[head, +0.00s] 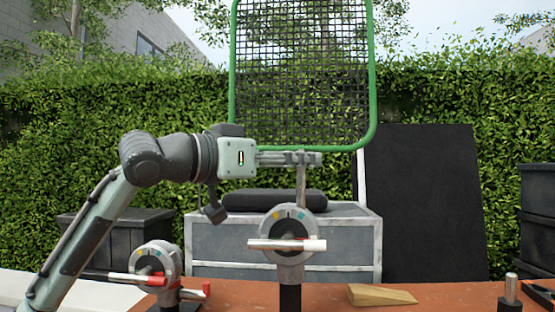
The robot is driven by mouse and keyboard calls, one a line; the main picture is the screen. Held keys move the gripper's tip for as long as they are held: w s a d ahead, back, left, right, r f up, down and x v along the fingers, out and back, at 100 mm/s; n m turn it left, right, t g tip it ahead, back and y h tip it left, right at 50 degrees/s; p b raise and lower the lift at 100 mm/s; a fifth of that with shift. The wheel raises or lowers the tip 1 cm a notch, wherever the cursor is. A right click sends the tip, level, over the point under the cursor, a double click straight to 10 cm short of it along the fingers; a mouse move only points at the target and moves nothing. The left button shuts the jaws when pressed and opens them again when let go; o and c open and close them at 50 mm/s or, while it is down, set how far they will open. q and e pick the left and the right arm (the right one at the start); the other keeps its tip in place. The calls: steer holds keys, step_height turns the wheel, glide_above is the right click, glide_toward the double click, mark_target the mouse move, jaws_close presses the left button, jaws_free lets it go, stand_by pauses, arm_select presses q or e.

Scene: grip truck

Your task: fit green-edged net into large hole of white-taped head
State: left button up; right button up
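The green-edged net (372,75) stands upright at the top of the head view, its upper edge out of frame. A grey metal pin (301,188) hangs below its bottom edge. My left gripper (305,158) comes in from the left, its fingers closed around the top of this pin. The white-taped head (289,222) is a round grey grip head on a dark post, with a white-ended handle across its front. The pin's lower end meets the head's upper rim in the picture; I cannot tell whether it is inside a hole. My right gripper is not in view.
A second head with red tape (153,258) stands lower left, beneath my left arm. A wooden wedge (380,295) and a short metal pin (511,288) are on the reddish-brown surface at right. Behind are a grey case (350,245), a black panel (425,200) and a hedge.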

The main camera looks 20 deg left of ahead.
arm_select(q)
steer(key=v, duration=1.1)
steer(key=shift+s+a, duration=0.2)
steer(key=shift+s, duration=0.1)
